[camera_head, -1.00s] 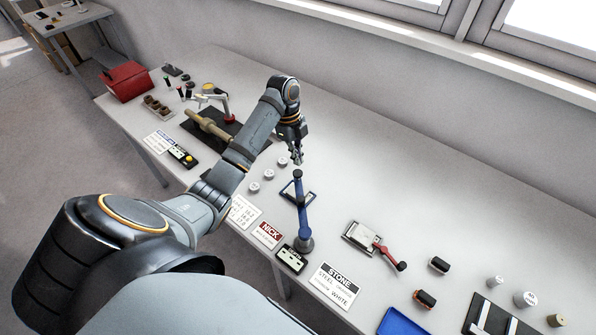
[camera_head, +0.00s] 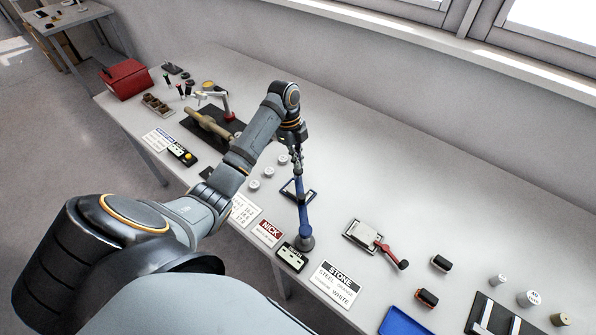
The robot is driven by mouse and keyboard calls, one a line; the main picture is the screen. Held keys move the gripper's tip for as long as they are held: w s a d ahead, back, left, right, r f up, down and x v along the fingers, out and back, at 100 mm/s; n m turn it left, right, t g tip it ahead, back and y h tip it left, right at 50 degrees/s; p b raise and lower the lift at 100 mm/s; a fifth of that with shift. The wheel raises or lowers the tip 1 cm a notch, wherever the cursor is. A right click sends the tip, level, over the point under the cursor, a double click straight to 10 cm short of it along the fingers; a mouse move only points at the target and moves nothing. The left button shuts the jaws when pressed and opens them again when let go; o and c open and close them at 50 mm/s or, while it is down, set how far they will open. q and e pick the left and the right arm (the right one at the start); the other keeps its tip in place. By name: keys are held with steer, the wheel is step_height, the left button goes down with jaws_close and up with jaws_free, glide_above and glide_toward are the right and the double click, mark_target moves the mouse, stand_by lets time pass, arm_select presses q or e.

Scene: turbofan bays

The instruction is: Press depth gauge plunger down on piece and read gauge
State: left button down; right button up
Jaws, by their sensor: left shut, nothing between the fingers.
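The depth gauge (camera_head: 303,212) is a slim blue stand with a dark round end (camera_head: 305,243) toward the table's front edge and a flat blue frame partway along it. My left gripper (camera_head: 297,168) is shut and empty, its fingertips pointing down at the far, upper end of the gauge. They overlap that end in the picture; I cannot tell whether they press on it. The plunger's cap is hidden behind the fingers. A small dark readout box (camera_head: 292,257) lies by the gauge's dark end; its digits are too small to read. My right gripper is not in view.
Small round silver pieces (camera_head: 267,172) lie left of the gauge. A red NICK card (camera_head: 269,231) and a STONE card (camera_head: 338,283) lie near the front edge. A red-handled fixture (camera_head: 372,240) stands to the right. The table behind the gauge is clear.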

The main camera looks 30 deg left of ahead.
mark_target(297, 170)
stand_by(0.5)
arm_select(q)
steer(key=shift+f, duration=0.1)
steer(key=shift+f+b, duration=1.15)
steer(key=shift+f, duration=1.4)
steer(key=shift+s+p, duration=0.15)
steer(key=shift+p, duration=0.2)
stand_by(1.0)
step_height(297, 170, up, 9)
steer(key=p, duration=0.8)
steer(key=shift+p, duration=0.4)
steer(key=shift+f, duration=0.15)
